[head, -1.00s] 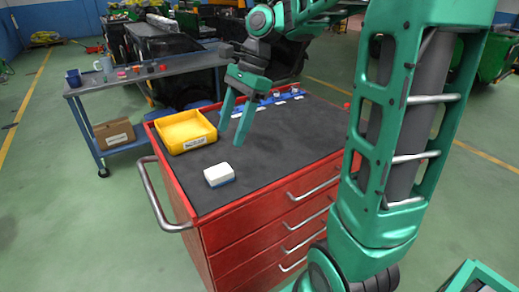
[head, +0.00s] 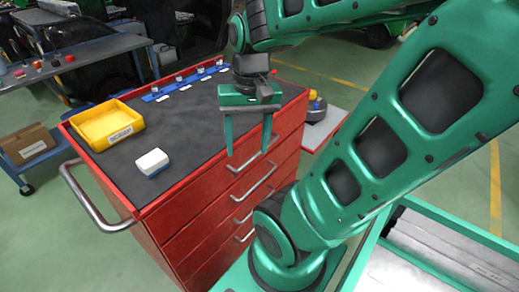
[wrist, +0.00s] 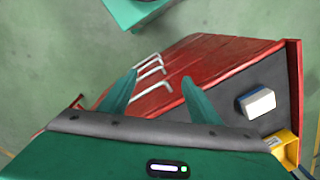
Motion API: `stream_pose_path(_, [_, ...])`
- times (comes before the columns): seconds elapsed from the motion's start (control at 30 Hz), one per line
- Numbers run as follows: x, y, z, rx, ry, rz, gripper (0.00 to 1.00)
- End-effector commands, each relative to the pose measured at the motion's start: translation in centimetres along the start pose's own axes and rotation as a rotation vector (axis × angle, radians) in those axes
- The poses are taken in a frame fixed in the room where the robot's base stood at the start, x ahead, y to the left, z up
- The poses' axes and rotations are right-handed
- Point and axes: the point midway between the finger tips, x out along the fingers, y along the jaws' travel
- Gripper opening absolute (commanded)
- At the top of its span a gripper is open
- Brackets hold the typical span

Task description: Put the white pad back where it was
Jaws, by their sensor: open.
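The white pad (head: 153,160) is a small white block with a blue underside. It lies on the dark top of the red tool cabinet (head: 196,204), near its front left corner. It also shows in the wrist view (wrist: 258,101), at the right on the dark top. My gripper (head: 247,154) is open and empty, with its two fingers pointing down. In the head view it is to the right of the pad, over the drawer side of the cabinet. The fingers (wrist: 160,92) also show in the wrist view, apart from the pad.
A yellow bin (head: 107,125) with a label stands on the cabinet behind the pad. A blue rail (head: 186,82) with several small items runs along the back edge. A grey side table (head: 85,55) stands at the left, with a cardboard box (head: 30,145) below.

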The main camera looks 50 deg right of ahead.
Motion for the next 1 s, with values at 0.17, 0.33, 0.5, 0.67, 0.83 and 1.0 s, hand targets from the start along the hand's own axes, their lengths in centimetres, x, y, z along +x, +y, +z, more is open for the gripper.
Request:
stream_pose_path(0.17, [0.9, 2.9, 1.7, -0.109, 0.006, 0.044, 0.57])
stream_pose_path(0.33, [1.2, 3.7, 2.1, -0.141, 0.005, 0.056, 0.57])
stream_pose_path(0.5, [1.2, 3.6, 2.1, -0.141, 0.005, 0.056, 0.57])
stream_pose_path(0.67, [1.2, 3.6, 2.1, -0.141, 0.004, 0.056, 0.57])
stream_pose_path(0.83, [1.1, 3.6, 2.1, -0.141, 0.004, 0.056, 0.57])
stream_pose_path(1.0, [1.1, 3.6, 2.1, -0.141, 0.004, 0.056, 0.57])
